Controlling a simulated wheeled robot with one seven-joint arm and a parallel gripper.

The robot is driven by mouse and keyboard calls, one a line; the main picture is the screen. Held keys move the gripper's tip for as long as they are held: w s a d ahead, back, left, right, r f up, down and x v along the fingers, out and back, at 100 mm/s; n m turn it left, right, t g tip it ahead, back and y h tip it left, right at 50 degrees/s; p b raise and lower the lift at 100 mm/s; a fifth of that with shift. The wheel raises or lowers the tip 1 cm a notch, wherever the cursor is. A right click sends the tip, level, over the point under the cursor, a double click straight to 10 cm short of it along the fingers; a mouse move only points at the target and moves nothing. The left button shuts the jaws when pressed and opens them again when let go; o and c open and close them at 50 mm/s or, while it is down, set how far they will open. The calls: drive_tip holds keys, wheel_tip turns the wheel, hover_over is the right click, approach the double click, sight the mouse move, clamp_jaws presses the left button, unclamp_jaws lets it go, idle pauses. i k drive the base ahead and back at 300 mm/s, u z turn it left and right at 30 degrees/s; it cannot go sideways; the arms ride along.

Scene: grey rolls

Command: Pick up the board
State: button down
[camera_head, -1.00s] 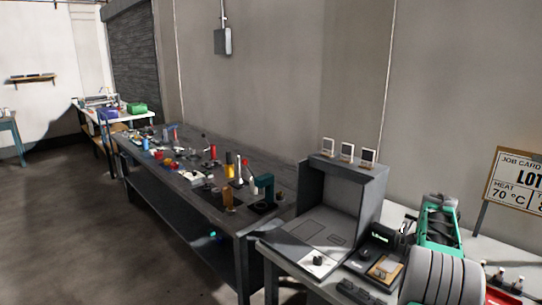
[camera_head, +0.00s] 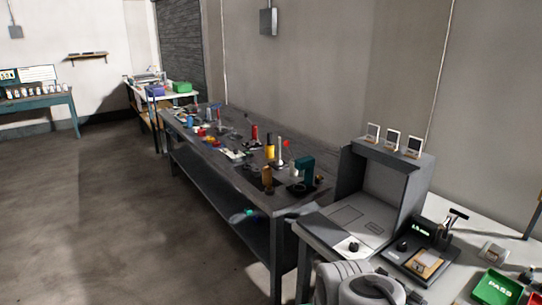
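I cannot tell for sure which thing is the board. A small flat tan piece (camera_head: 427,262) lies on a black device (camera_head: 418,250) with a green-lit display, on the light table at the right. A small pale flat piece with a dark round part (camera_head: 352,246) lies at the front of the grey open booth (camera_head: 395,190). Another small pale piece with a brownish part (camera_head: 493,251) lies right of the device. Grey rounded links of my arm are at the bottom edge. My gripper's fingers do not show.
Three small upright cards (camera_head: 393,138) stand on the booth. A green tray marked PASS (camera_head: 496,288) is at the lower right. A long dark bench (camera_head: 230,165) with many small tools runs along the wall. The floor (camera_head: 110,210) at the left is clear.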

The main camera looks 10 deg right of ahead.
sight(426, 259)
drive_tip(key=z, duration=2.15)
drive_tip(key=i, duration=0.65)
drive_tip(key=u, duration=2.4)
